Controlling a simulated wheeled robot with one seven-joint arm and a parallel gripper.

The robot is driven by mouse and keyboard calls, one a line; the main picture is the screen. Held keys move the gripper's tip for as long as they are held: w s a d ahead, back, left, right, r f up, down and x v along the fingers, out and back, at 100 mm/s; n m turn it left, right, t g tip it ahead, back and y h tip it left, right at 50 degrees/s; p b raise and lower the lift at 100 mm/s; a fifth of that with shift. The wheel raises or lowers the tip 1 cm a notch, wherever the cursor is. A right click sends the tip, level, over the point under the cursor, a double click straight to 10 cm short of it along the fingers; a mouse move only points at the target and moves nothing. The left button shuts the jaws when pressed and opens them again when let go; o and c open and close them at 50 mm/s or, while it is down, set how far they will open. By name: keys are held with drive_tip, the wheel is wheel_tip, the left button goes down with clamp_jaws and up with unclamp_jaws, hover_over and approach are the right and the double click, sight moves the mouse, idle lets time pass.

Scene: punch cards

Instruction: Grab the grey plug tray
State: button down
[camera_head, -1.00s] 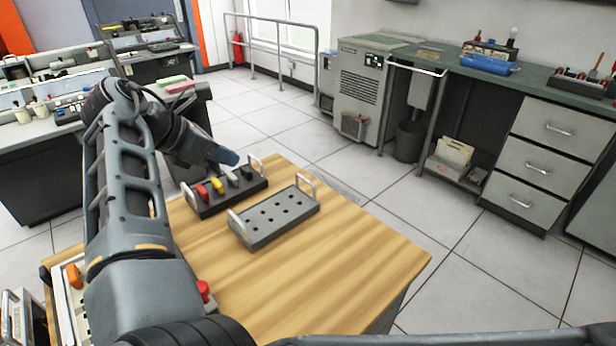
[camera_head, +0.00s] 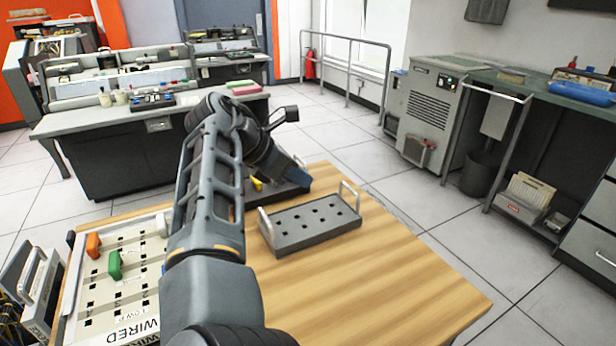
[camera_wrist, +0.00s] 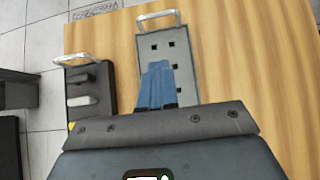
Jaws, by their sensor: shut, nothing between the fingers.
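The grey plug tray (camera_head: 317,234) lies on the wooden table, with rows of dark square holes and an upright loop handle at each end. No plugs show in the holes I can see. My gripper (camera_head: 302,178) has blue fingers and is shut and empty. In the head view it shows behind the grey tray, over the end of a darker tray. In the wrist view the blue fingers (camera_wrist: 157,68) overlap the grey tray (camera_wrist: 182,62) and hide part of its holes. The fingers' height above the tray is hard to tell.
The dark plug tray (camera_head: 284,192) is beside the grey one, mostly hidden by my arm; its grey plugs show in the wrist view (camera_wrist: 82,89). A white board labelled WIRED (camera_head: 110,290) holds orange and green plugs. Bare wood (camera_head: 400,270) lies to the right.

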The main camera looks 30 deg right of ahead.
approach(336, 209)
drive_tip(key=d, duration=0.2)
drive_tip(key=shift+d, duration=0.3)
drive_tip(key=d, duration=0.3)
drive_tip(key=shift+d+f, duration=0.15)
drive_tip(key=shift+d, duration=0.55)
